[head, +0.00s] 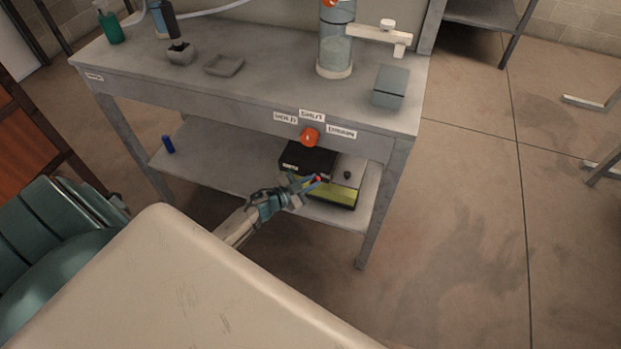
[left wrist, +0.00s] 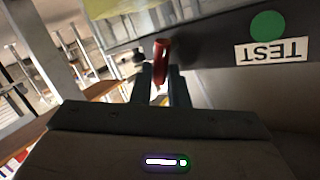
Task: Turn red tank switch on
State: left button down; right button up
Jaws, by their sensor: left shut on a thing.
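A red switch lever (left wrist: 160,55) stands between the fingers of my left gripper (left wrist: 161,88) in the left wrist view. My left gripper is shut on it. In the head view the left gripper (head: 306,186) is in front of a black and yellow-green unit (head: 345,194) on the workbench's lower shelf, with a small red tip (head: 318,178) at its fingers. The fingers hide part of the lever, and its exact on or off position cannot be told. My right gripper is not in view.
An orange-red round knob (head: 309,136) with several labels is on the workbench front above. A green round button (left wrist: 268,25) and an upside-down TEST label (left wrist: 275,51) are right of the lever. A grey box (head: 390,86) sits on the bench top.

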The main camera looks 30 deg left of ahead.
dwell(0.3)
pick_arm(q)
jog(key=c, duration=1.7)
grip_release()
jog(key=shift+s, duration=0.1)
jog(key=v, duration=1)
jog(key=shift+s+p, duration=0.35)
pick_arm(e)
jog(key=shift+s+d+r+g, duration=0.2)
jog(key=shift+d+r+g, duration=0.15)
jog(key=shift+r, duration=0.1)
pick_arm(q)
jog(key=shift+a+r, duration=0.1)
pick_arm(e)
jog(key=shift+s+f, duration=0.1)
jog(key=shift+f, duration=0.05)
